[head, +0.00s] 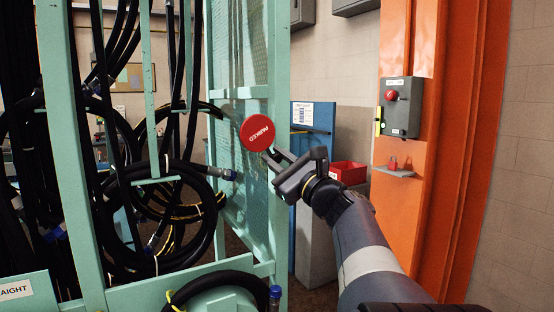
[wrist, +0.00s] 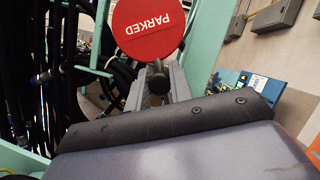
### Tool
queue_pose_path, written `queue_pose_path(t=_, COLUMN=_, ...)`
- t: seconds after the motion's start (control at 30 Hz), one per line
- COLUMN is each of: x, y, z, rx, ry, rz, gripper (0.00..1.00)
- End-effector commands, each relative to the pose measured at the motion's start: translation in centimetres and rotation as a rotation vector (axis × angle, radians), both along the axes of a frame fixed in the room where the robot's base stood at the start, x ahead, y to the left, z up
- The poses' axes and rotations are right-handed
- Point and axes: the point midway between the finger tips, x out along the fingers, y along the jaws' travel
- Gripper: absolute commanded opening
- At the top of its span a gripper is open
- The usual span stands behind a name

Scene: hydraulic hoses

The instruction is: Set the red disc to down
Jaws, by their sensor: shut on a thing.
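The red disc (head: 257,133) bears the word PARKED in white and stands at the edge of the green frame in the head view. Its text is tilted there. In the wrist view the disc (wrist: 148,28) is at the top centre and its lettering reads upside down. My gripper (head: 272,158) is just below the disc, its fingers shut on a dark round knob (wrist: 158,82) under the disc. How the knob joins the disc is partly hidden by the fingers.
The green rack (head: 68,150) with coiled black hoses (head: 160,215) fills the left. An orange column (head: 440,130) with a grey red-button box (head: 402,107) stands at right. A blue panel (head: 318,125) and red bin (head: 348,172) are behind my arm.

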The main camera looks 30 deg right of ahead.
Motion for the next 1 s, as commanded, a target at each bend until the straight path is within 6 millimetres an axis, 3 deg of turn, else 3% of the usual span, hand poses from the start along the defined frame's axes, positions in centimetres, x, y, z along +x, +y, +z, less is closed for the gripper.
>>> queue_pose_path(t=0.37, x=0.0, y=0.6, z=-0.8, rx=-0.101, ry=-0.004, rz=-0.001, gripper=0.0)
queue_pose_path(t=1.0, x=-0.1, y=3.2, z=-4.2, rx=-0.671, ry=-0.024, rz=0.001, gripper=0.0)
